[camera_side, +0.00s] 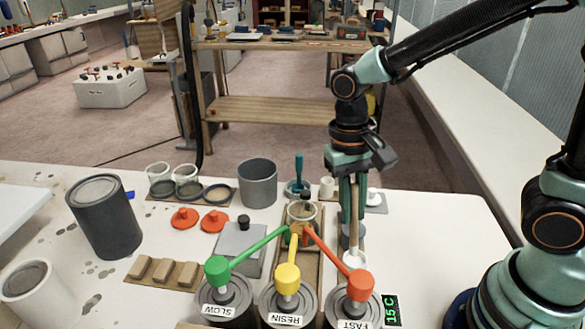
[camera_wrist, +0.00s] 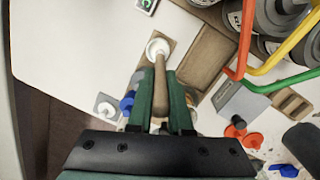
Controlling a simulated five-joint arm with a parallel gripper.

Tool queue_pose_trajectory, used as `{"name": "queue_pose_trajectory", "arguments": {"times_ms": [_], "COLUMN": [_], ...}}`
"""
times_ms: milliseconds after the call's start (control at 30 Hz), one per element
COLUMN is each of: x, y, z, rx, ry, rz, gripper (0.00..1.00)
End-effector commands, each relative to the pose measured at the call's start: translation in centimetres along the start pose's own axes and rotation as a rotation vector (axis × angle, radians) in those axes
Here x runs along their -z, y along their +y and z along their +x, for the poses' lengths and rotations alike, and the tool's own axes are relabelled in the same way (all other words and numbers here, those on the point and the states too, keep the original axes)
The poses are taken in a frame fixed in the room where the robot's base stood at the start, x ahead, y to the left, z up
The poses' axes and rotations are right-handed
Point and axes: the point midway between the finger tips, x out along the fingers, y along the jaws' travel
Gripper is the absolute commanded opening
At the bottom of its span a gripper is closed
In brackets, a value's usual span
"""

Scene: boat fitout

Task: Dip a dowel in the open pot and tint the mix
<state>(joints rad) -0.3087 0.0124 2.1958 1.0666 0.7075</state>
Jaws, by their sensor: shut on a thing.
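My gripper (camera_side: 351,222) points down at the right of the bench, shut on a pale wooden dowel (camera_side: 354,205). In the wrist view the dowel (camera_wrist: 160,85) stands out between the green fingers (camera_wrist: 162,110). Its far end is over or in a small white pot (camera_wrist: 158,46). This pot also shows in the side view (camera_side: 355,262), below the dowel; I cannot tell whether the tip touches its contents. A clear cup (camera_side: 302,212) with an amber tone stands left of the gripper, near the pump nozzles. A dark-topped item partly hides it.
Green, yellow and red pump arms (camera_side: 287,275) on tins marked SLOW, RESIN and FAST stand at the front. A grey tub (camera_side: 257,183), a teal-handled tool (camera_side: 298,172), red lids (camera_side: 184,218) and a dark tin (camera_side: 105,220) stand left. White bench top is clear at right.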

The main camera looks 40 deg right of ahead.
Motion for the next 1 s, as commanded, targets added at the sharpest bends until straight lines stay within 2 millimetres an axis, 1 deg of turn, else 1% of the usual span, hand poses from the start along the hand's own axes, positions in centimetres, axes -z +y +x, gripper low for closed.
{"name": "queue_pose_trajectory", "arguments": {"times_ms": [533, 900, 1000], "x": [0.0, -0.3, -0.4], "y": [0.0, 0.2, 0.3], "z": [-0.2, -3.3, -3.8], "rx": [0.000, 0.002, 0.000], "ry": [0.000, 0.002, 0.000], "rz": [0.000, 0.000, 0.000], "gripper": [0.00, 0.00, 0.00]}}
